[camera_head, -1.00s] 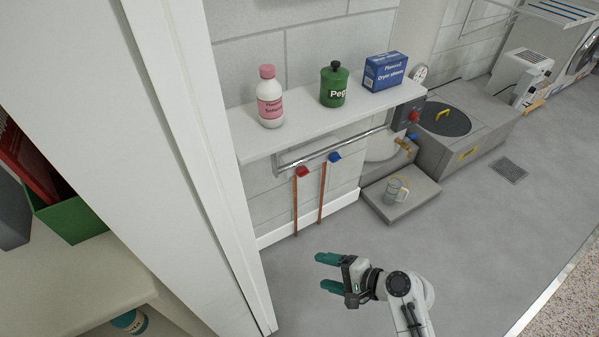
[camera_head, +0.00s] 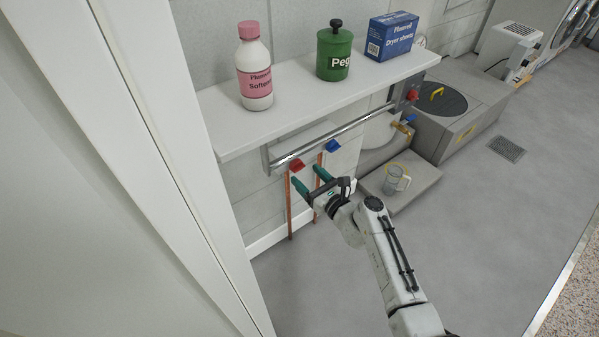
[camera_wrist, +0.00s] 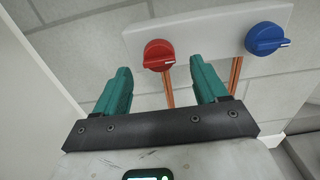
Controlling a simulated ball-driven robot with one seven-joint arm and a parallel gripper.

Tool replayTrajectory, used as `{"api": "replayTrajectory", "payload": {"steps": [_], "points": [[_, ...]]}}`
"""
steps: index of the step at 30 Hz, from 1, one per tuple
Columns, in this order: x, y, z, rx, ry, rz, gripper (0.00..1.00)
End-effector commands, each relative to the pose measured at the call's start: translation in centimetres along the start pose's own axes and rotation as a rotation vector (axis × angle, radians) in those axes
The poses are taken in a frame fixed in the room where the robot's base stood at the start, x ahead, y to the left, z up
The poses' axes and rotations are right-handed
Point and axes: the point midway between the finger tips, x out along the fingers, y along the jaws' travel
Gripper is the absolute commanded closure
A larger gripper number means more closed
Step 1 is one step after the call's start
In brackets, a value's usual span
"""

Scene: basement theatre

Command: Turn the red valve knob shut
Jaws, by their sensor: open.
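The red valve knob (camera_head: 297,165) sits on a white wall plate under the shelf, at the top of a copper pipe. In the wrist view the red knob (camera_wrist: 159,55) shows ahead of my gripper, above and between the two fingers, with a white mark on its handle. My gripper (camera_head: 310,178) is open, its teal fingers apart and empty, just below and in front of the knobs. In the wrist view the fingers (camera_wrist: 162,85) do not appear to touch the knob. A blue valve knob (camera_head: 332,146) sits to the right of the red one and also shows in the wrist view (camera_wrist: 266,38).
A metal rail (camera_head: 330,137) runs in front of the wall plate, beneath a white shelf (camera_head: 290,113) holding a pink-and-white bottle (camera_head: 254,70), green canister (camera_head: 334,52) and blue box (camera_head: 390,37). A white door frame (camera_head: 150,130) stands left. A clear jug (camera_head: 396,180) stands right. Open floor lies right.

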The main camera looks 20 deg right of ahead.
Motion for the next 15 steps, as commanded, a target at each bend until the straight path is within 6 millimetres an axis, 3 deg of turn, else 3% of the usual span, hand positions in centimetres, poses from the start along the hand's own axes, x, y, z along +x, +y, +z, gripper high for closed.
{"api": "replayTrajectory", "payload": {"steps": [6, 15], "points": [[3.3, 0.0, -0.2, -0.002, -0.001, 0.001, 0.28], [4.4, 0.1, -0.1, -0.002, 0.001, 0.001, 0.28]]}}
